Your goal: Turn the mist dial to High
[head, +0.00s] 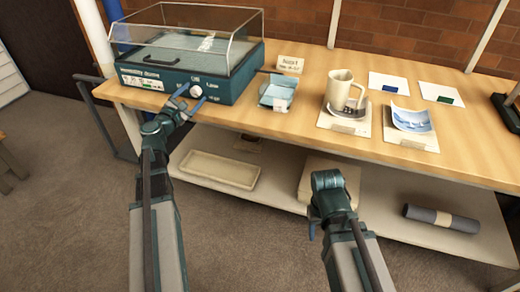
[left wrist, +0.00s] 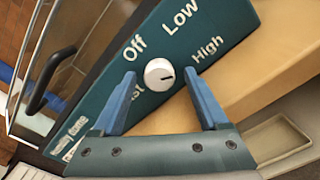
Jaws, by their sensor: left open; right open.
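The mist dial (head: 196,90) is a small white round knob on the front of a teal box with a clear cover (head: 150,82). In the left wrist view the dial (left wrist: 159,73) has a dark mark toward its right side. Off, Low and High are printed around it; a partly hidden label ending in "st" is beside it. My left gripper (head: 191,97) is open, its blue fingertips (left wrist: 161,82) on either side of the dial with gaps visible; contact cannot be told. My right gripper (head: 318,230) is low before the bench, mostly hidden by its own wrist.
The wooden bench top (head: 300,131) holds a blue folded item (head: 277,93), a cream mug (head: 341,91), a blue and white shard (head: 411,119) and cards. A cream tray (head: 218,170) and a grey roll (head: 440,218) lie on the lower shelf.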

